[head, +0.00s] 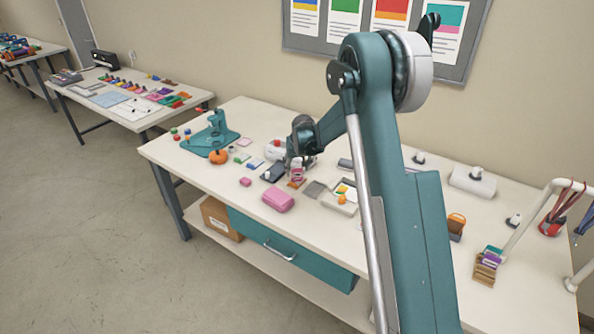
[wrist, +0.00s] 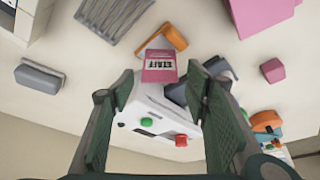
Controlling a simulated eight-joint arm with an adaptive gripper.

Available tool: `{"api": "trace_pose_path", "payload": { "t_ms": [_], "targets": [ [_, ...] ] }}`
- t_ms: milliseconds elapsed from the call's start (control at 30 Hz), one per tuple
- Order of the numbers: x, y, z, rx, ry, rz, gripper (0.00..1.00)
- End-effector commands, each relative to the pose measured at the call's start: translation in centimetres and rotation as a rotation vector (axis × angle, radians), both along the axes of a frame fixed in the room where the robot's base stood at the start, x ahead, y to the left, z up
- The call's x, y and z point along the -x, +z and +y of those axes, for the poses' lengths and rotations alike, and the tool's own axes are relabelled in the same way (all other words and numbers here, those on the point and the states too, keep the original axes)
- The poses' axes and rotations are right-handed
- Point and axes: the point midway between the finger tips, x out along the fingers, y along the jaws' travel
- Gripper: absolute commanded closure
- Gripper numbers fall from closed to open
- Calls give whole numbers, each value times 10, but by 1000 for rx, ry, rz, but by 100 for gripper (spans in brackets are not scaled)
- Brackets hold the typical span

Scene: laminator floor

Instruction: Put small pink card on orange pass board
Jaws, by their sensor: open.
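The small pink card (wrist: 160,66), with a white label reading STAFF, is at the end of a white machine (wrist: 148,103) with green and red buttons. I cannot tell whether it lies on the machine or sticks out of it. The card also shows in the head view (head: 298,171). An orange piece (wrist: 175,37), apparently the orange pass board, lies just beyond the card; it shows in the head view (head: 296,184) too. My gripper (wrist: 161,80) is open and empty, its fingers either side of the machine and short of the card.
A grey ribbed mat (wrist: 114,18) and a tray (head: 334,205) lie near the board. A large pink case (head: 278,200) and a small pink block (head: 245,182) are toward the front edge. A dark item (wrist: 195,91) is close to the right finger. A teal stand (head: 211,139) is left.

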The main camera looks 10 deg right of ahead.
Motion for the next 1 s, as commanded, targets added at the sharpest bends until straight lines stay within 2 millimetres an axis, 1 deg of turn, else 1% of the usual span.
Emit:
{"api": "trace_pose_path", "payload": {
  "t_ms": [33, 400, 600, 800, 1000],
  "targets": [
    [3, 6, 0, 0, 0, 0, 53],
    [21, 50, 0, 0, 0, 0, 53],
    [30, 71, 0, 0, 0, 0, 53],
    [36, 84, 0, 0, 0, 0, 53],
    [37, 88, 0, 0, 0, 0, 53]
  ]
}}
